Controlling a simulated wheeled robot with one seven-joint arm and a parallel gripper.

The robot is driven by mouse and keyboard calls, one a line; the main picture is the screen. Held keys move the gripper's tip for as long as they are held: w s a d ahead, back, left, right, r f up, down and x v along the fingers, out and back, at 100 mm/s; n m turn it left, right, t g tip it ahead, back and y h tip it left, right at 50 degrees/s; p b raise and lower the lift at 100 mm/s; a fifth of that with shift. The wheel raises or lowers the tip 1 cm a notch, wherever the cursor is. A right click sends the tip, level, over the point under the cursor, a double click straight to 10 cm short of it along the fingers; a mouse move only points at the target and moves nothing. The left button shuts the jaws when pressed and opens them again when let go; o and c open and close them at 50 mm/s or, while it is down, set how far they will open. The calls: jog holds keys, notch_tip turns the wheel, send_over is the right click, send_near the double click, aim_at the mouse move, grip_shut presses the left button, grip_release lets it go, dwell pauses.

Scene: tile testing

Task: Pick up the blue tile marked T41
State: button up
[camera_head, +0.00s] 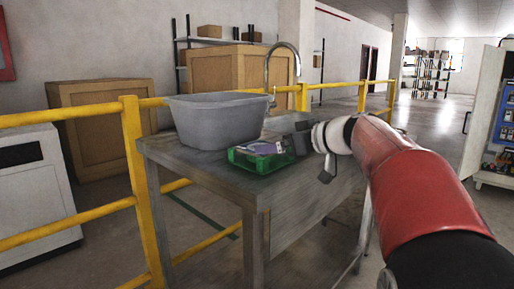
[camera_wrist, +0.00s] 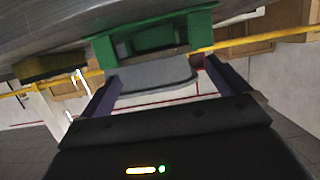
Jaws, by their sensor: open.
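A green open-topped crate (camera_head: 262,160) sits on the grey table (camera_head: 225,185), near its front edge. It holds a purple-blue piece (camera_head: 262,146) and something pale; no T41 mark can be read, so I cannot tell whether this piece is the blue tile. My gripper (camera_head: 302,146) is beside the crate on its right, low over the table. In the wrist view the fingers of my gripper (camera_wrist: 163,72) stand apart with nothing held between them. The green crate (camera_wrist: 155,40) lies ahead of the fingertips, and the picture is upside down.
A large grey tub (camera_head: 212,122) with a curved tap (camera_head: 283,50) behind it stands left of the crate. Yellow railings (camera_head: 135,170) run behind and left of the table. A cabinet stands far right.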

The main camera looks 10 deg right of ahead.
aim_at(250, 151)
jog(key=x, duration=0.4)
jog(key=p+x, duration=0.1)
jog(key=shift+w+a+f, duration=0.1)
jog(key=shift+w+f, duration=0.2)
jog(key=shift+f, duration=0.05)
jog(key=c, duration=0.8)
jog(key=shift+r, duration=0.1)
